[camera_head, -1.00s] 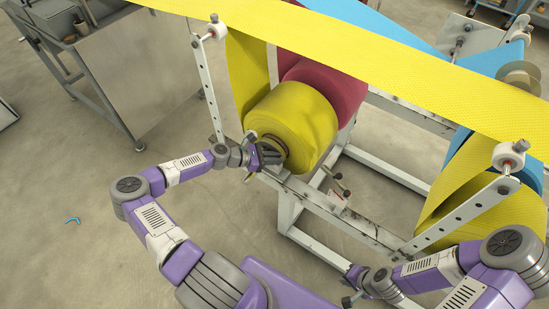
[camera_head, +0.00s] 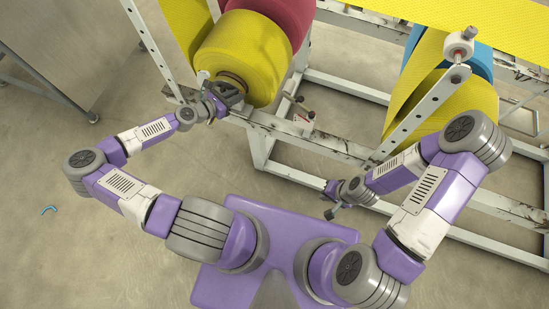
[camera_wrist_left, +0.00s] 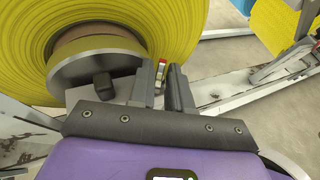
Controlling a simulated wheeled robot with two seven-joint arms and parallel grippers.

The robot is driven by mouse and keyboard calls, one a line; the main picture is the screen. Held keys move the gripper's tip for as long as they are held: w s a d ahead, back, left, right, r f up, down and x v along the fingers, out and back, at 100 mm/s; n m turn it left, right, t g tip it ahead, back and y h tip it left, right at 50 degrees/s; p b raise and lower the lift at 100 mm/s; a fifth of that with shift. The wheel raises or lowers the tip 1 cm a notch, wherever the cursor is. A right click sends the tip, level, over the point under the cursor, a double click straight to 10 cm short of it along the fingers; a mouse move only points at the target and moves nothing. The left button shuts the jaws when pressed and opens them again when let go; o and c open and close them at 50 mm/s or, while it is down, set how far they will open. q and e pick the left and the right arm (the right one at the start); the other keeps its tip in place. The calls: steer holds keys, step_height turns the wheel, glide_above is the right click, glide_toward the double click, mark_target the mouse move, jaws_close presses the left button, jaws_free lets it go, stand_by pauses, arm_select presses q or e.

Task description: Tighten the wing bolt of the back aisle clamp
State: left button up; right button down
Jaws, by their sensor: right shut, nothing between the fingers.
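My left gripper (camera_head: 224,95) is at the core end of the big yellow roll (camera_head: 243,60), just above the white frame rail. In the left wrist view its two fingers (camera_wrist_left: 163,88) stand apart, with a small red and white part (camera_wrist_left: 160,70) showing between their tips. I cannot tell whether they touch it. A dark block (camera_wrist_left: 102,85) sits beside the fingers, in front of the roll's core. I cannot make out the back aisle clamp's wing bolt for sure. My right gripper (camera_head: 330,213) is shut and empty, low in front of the frame.
Small handles with red parts (camera_head: 306,117) stick out of the frame rail (camera_head: 290,131) right of the left gripper. A perforated white post (camera_head: 425,105) stands near my right arm. A blue hook-like piece (camera_head: 49,210) lies on open floor at left.

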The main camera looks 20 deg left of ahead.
arm_select(q)
steer(key=shift+s+d+r+n+t+y+p, duration=0.1)
steer(key=shift+n+t+y+p, duration=0.05)
steer(key=shift+n+y+p, duration=0.4)
steer(key=shift+w+d+r+n+t+y+p, duration=0.1)
steer(key=shift+n+t+y+p, duration=0.2)
steer(key=shift+p, duration=0.4)
steer(key=shift+s+d+r+n+t+y+p, duration=0.1)
steer(key=shift+n+y+p, duration=0.35)
steer(key=shift+y+p, duration=0.15)
steer(key=shift+s+a, duration=0.25)
steer(key=p+v, duration=0.2)
steer(key=v, duration=0.5)
steer(key=s+d+f+m+g+h, duration=0.1)
steer(key=d+f+m+g+h, duration=0.1)
steer(key=d+m, duration=0.45)
steer(key=s+d+f+m+g+h, duration=0.1)
steer(key=s+d+m+g+h, duration=0.15)
steer(key=d, duration=0.65)
steer(key=s+d+f+m+g+y+p, duration=0.1)
steer(key=s+d+m+g, duration=0.6)
steer(key=m, duration=1)
steer(key=shift+s+f+y+p, duration=0.4)
steer(key=shift+s+y+p, duration=0.55)
steer(key=shift+s, duration=0.85)
steer(key=shift+d, duration=0.1)
